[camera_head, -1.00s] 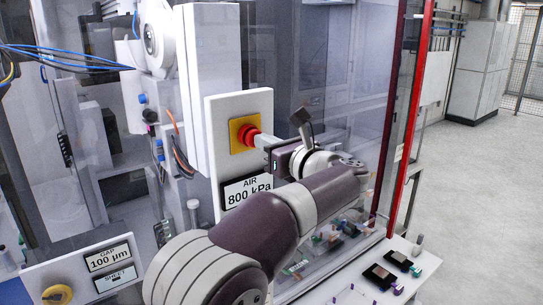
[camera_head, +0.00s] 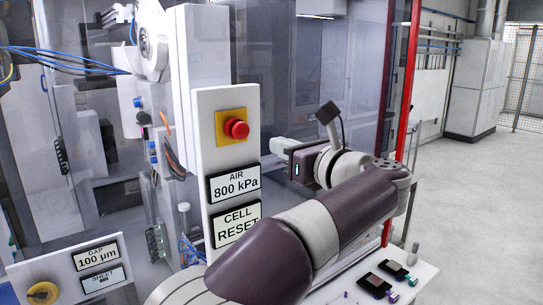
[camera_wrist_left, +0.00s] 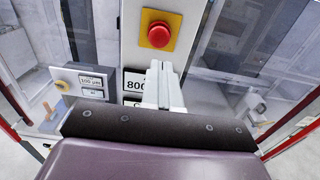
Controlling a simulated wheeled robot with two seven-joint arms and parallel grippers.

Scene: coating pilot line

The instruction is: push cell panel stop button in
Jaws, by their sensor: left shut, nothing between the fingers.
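The red stop button (camera_head: 237,129) sits on a yellow square plate (camera_head: 222,139) near the top of the upright white cell panel (camera_head: 208,108). It also shows in the left wrist view as a red button (camera_wrist_left: 159,35) on its yellow plate, beyond the fingertips. My left gripper (camera_head: 274,146) is shut and empty. It is to the right of the button and a little lower, with a visible gap between fingertips and button. In the left wrist view the closed fingers (camera_wrist_left: 158,66) point up the panel, just below the button. My right gripper is not in view.
Below the button are an "AIR 800 kPa" label (camera_head: 235,184) and a "CELL RESET" label (camera_head: 237,222). A red post (camera_head: 403,90) and a white table (camera_head: 417,274) with small items are at right.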

